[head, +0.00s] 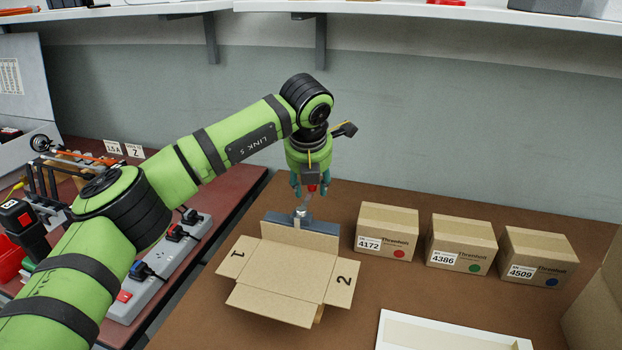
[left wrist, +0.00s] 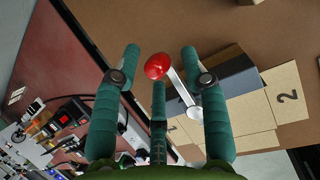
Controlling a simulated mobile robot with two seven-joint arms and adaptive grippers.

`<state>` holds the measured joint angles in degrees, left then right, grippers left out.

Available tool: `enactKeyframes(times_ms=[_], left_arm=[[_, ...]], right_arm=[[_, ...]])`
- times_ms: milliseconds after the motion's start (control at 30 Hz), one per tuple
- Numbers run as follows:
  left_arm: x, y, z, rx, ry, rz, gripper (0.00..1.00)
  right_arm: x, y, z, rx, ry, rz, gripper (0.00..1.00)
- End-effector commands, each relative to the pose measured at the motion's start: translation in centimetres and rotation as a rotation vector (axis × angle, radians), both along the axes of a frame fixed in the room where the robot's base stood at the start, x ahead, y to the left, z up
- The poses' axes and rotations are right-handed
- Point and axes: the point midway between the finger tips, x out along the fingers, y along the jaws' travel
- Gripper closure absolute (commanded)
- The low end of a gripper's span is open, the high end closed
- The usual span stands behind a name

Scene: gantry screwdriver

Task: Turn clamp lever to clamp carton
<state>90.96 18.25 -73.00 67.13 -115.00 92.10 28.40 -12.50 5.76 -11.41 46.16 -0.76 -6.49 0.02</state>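The open carton (head: 277,278) lies on the brown table with its flaps spread, two of them marked 1 and 2. A grey clamp (head: 318,238) stands at its back edge. The clamp lever's red knob (left wrist: 157,66) and pale arm (left wrist: 181,94) show in the left wrist view. My left gripper (head: 311,188) is above the clamp, pointing down. In the left wrist view its teal fingers (left wrist: 160,75) are spread apart, with the red knob between them near the tips. Whether a finger touches the knob I cannot tell. My right gripper is not in view.
Three closed cartons, the nearest (head: 385,232) labelled 4172, stand in a row right of the clamp. A white tray (head: 392,340) lies at the front. A power strip (head: 160,265) and tools are on the reddish bench at left. Shelves (head: 420,15) run above.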

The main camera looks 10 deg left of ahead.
Motion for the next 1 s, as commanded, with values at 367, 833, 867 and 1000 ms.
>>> enactKeyframes(times_ms=[367, 833, 867, 1000], left_arm=[[-0.3, -0.1, 1.6, -0.004, -0.012, -0.002, 0.56], [-4.1, -0.5, 9.8, -0.003, -0.009, 0.0, 0.56], [-4.2, -0.5, 10.1, -0.003, -0.009, 0.0, 0.56], [-4.7, -0.5, 11.1, -0.002, -0.007, 0.0, 0.56]], right_arm=[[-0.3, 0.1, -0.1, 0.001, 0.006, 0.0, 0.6], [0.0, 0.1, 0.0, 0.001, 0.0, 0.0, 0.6], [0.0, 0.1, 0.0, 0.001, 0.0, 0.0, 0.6], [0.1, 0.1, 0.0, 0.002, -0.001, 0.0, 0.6]])
